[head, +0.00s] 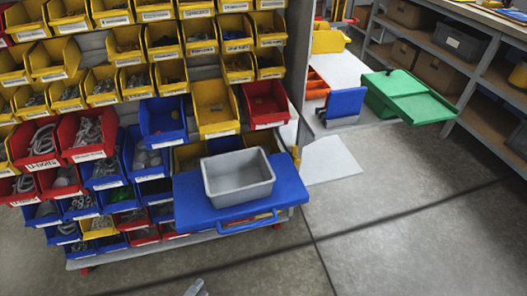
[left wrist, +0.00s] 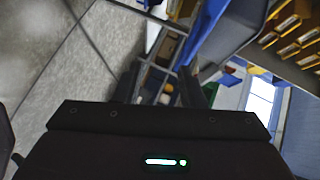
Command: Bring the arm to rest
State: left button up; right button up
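My left gripper (head: 196,288) barely shows at the bottom edge of the head view, as a small grey tip over the concrete floor. In the left wrist view its two dark fingers (left wrist: 162,88) stand apart with a gap between them, and nothing is held there. The gripper is well clear of the bin rack in the head view. My right arm and right gripper are not in view.
A rack of yellow, red and blue bins (head: 130,50) fills the left. A grey tub (head: 238,187) sits on a blue tray (head: 187,205) jutting from the rack. A green box (head: 415,100) and shelving (head: 460,70) stand right. The floor (head: 400,230) in front is clear.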

pick_arm(q)
jog(key=s+a+f+n+g+y+p, duration=0.25)
jog(key=a+f+n, duration=0.2)
jog(key=f, duration=0.35)
jog(key=s+a+f+n+g+y+p, duration=0.1)
jog(key=s+a+f+n+g+y, duration=0.3)
jog(key=f, duration=0.4)
jog(key=s+d+f+n+g+p, duration=0.1)
jog(key=s+f+n+g, duration=0.2)
jog(key=s, duration=0.5)
jog(key=s+d+f+n+g+p, duration=0.1)
jog(key=s+d+f+n+g, duration=0.1)
jog(key=s+n, duration=0.4)
notch_tip(320, 180, down, 2)
jog(key=s+g, duration=0.1)
jog(key=s, duration=0.1)
jog(key=shift+s+d+f+p, duration=0.2)
jog(key=shift+s+p, duration=0.1)
jog(key=shift+p, duration=0.05)
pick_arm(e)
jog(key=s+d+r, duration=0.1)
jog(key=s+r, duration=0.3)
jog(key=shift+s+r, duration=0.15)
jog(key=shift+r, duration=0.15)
